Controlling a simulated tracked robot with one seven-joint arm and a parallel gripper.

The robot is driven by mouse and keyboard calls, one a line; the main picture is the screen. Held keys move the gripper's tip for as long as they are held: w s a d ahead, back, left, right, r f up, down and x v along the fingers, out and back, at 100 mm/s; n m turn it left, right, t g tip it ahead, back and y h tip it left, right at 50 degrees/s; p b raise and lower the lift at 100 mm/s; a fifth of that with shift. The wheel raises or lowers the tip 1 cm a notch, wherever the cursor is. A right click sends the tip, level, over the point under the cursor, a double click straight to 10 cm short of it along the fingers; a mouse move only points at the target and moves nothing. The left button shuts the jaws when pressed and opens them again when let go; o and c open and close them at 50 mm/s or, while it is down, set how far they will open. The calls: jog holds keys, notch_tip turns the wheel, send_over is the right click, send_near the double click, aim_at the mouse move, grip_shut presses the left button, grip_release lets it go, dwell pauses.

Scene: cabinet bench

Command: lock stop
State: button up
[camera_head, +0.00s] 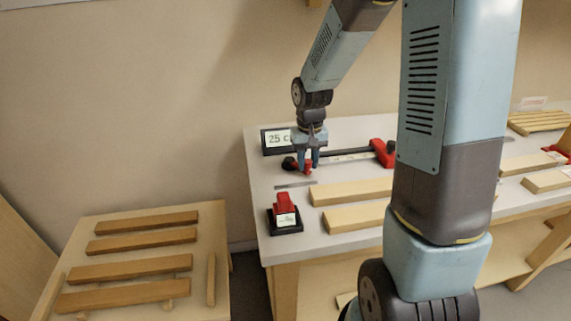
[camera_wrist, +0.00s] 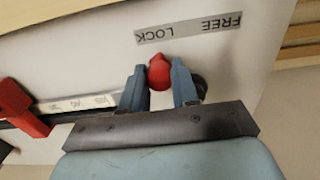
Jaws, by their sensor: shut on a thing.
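The stop is a red piece with a dark knob (camera_head: 289,163) on a black rail with a pale scale (camera_head: 350,157), at the left part of the bench. My gripper (camera_head: 306,166) points down over it. In the wrist view my gripper (camera_wrist: 160,88) has its two blue fingers around a red lever (camera_wrist: 159,72), shut on it. The strip with the words FREE and LOCK (camera_wrist: 188,28) lies beside the lever, upside down in this view. The lever tip lies near the word LOCK; contact on both sides is hard to tell. A sign reading 25 c (camera_head: 279,139) stands behind.
A red block (camera_head: 383,152) sits at the rail's right end. Pale boards (camera_head: 350,190) lie in front on the bench. A red device on a black base (camera_head: 285,212) stands at the front left corner. A side table with slats (camera_head: 130,265) is at left.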

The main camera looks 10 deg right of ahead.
jog(key=shift+w+d, duration=0.15)
jog(key=shift+d, duration=0.05)
dwell(0.3)
jog(key=o, duration=0.7)
jog(key=shift+r, duration=4.5)
jog(key=shift+r, duration=0.1)
jog(key=s+d+r+t, duration=0.1)
jog(key=s+r+t, duration=0.1)
jog(key=s+r, duration=0.2)
jog(key=s+d+r+t, duration=0.1)
jog(key=s+r, duration=0.4)
jog(key=s, duration=0.5)
jog(key=s+d+r+t, duration=0.1)
jog(key=s+r+t, duration=0.1)
jog(key=s+r, duration=0.3)
jog(key=shift+s+d+t, duration=0.15)
jog(key=shift+s+d, duration=0.05)
jog(key=shift+s, duration=0.5)
jog(key=shift+s+d+t, duration=0.15)
jog(key=shift+s, duration=0.55)
